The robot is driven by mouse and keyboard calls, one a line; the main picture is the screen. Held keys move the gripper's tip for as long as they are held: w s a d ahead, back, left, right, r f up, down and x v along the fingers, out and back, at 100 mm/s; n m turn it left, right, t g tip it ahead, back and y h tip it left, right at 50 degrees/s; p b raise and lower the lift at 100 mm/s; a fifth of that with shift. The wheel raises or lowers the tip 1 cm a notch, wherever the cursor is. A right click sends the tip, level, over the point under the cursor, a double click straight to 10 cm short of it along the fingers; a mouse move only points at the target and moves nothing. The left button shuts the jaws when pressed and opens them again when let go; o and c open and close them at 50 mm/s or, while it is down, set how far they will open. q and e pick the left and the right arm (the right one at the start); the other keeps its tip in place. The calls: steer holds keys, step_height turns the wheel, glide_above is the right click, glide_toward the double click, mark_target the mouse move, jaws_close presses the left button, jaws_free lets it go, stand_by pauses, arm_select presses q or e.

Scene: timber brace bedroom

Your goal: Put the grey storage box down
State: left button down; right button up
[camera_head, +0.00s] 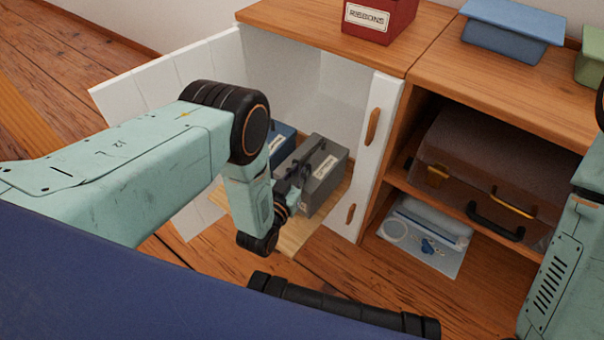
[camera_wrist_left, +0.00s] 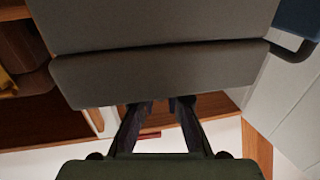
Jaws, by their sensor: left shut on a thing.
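The grey storage box (camera_head: 327,182), with a pale label on its lid and a dark handle, is at the open white cupboard, over a light wooden board (camera_head: 297,236). My left gripper (camera_head: 300,172) is shut on the grey box at its handle side. In the left wrist view the grey box (camera_wrist_left: 155,75) fills the upper middle, and the dark fingers of my left gripper (camera_wrist_left: 157,106) reach up to its edge. The fingertips are hidden behind the box there. I cannot tell whether the box's underside touches the board. My right gripper is outside the views.
A blue box (camera_head: 283,146) stands close beside the grey box on its left. The cupboard's open door (camera_head: 150,92) is at the left. Its white upright (camera_head: 381,130) is close on the right. A red box (camera_head: 378,22) stands on the wooden top.

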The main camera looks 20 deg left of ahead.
arm_select(q)
steer(key=shift+w+f+b, duration=0.1)
steer(key=shift+f+b, duration=0.35)
steer(key=shift+f, duration=0.7)
steer(key=shift+f, duration=0.2)
steer(key=c, duration=1.4)
jaws_free()
